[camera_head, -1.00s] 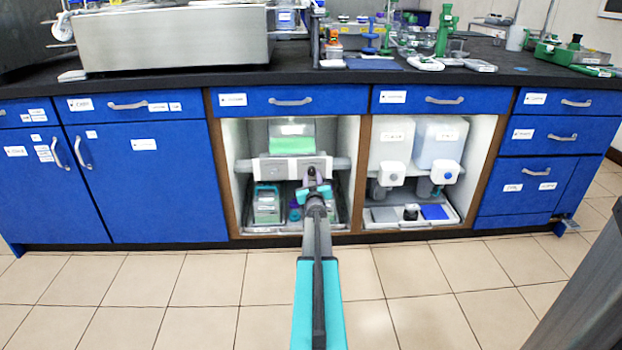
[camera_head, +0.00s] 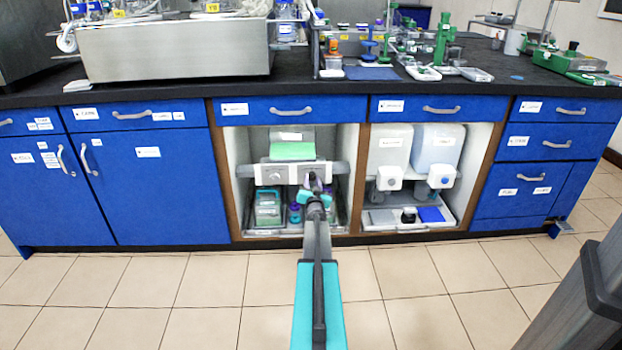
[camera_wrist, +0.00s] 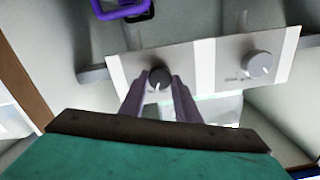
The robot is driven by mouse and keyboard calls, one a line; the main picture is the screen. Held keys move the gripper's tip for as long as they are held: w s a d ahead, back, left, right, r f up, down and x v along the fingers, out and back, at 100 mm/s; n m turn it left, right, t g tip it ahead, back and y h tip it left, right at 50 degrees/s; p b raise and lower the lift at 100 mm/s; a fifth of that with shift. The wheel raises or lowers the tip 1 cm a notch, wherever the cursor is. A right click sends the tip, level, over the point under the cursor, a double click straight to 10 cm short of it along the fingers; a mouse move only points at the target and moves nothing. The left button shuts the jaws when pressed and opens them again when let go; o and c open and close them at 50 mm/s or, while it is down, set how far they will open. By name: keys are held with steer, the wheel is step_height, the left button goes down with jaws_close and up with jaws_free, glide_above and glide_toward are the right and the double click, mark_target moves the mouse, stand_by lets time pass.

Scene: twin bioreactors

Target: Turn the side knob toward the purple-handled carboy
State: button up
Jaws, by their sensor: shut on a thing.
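A pale panel (camera_head: 292,171) spans the left open cabinet bay in the head view. In the wrist view the panel (camera_wrist: 205,62) carries two round knobs. My gripper (camera_wrist: 160,85) has its two fingers on either side of the dark knob (camera_wrist: 159,77) and is shut on it. The white mark on this knob points toward the lower part of the wrist picture. A grey knob (camera_wrist: 257,65) sits apart on the right. A purple handle (camera_wrist: 124,9) shows at the top left edge. In the head view my gripper (camera_head: 316,191) is at the panel's right part.
A teal-topped carboy (camera_head: 268,208) and purple-capped things stand in a tray below the panel. A green item (camera_head: 292,150) is above it. The bay's wooden side post (camera_head: 360,185) is right of my arm. The floor is clear.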

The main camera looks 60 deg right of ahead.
steer(key=shift+s+d+m+p, duration=0.15)
steer(key=shift+m+p, duration=0.8)
steer(key=shift+m, duration=0.55)
steer(key=o, duration=1)
steer(key=shift+o, duration=0.2)
steer(key=shift+a, duration=0.25)
steer(key=shift+a, duration=0.15)
steer(key=p+v, duration=0.2)
steer(key=v, duration=1.1)
steer(key=shift+p, duration=0.4)
steer(key=shift+s, duration=0.1)
